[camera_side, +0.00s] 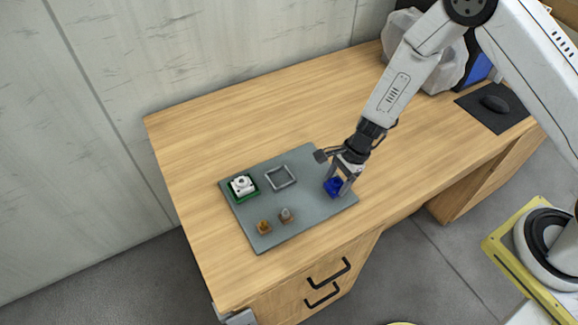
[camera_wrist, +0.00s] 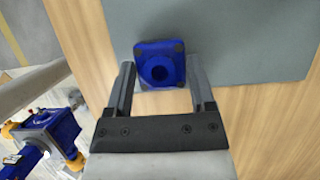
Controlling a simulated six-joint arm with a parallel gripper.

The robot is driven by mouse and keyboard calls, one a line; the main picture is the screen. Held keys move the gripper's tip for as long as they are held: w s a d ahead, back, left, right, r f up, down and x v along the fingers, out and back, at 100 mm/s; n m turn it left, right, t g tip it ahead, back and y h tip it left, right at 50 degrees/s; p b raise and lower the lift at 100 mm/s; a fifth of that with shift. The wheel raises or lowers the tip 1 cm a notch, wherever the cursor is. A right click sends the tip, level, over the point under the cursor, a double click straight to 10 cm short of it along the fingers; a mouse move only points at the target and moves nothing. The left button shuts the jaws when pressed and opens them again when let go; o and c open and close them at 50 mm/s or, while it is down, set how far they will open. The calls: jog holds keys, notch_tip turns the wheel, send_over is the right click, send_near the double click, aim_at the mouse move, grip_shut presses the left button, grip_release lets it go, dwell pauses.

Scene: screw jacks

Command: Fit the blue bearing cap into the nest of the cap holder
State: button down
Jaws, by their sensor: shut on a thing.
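The blue bearing cap (camera_side: 332,188) is at the right end of the grey-green mat, between the fingers of my gripper (camera_side: 341,184). In the wrist view the cap (camera_wrist: 160,64) shows as a square flange with a round boss and a dark central hole. The fingertips of my gripper (camera_wrist: 160,72) are against its two sides. I cannot tell whether the cap touches the mat. A grey square frame (camera_side: 281,189), seemingly the cap holder, lies on the mat to the left of my gripper. Its nest looks empty.
The mat (camera_side: 310,211) lies on a wooden desk (camera_side: 240,125). A green tray with a white part (camera_side: 242,186) is at its left. Two small brownish pieces (camera_side: 264,227) (camera_side: 286,215) stand near its front. Mat between cap and frame is clear.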

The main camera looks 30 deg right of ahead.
jog(key=shift+r, duration=0.4)
jog(key=s+d+r, duration=0.3)
jog(key=s+r, duration=0.8)
jog(key=s, duration=0.2)
jog(key=shift+s+r, duration=0.15)
jog(key=shift+s, duration=0.2)
jog(key=shift+w, duration=0.15)
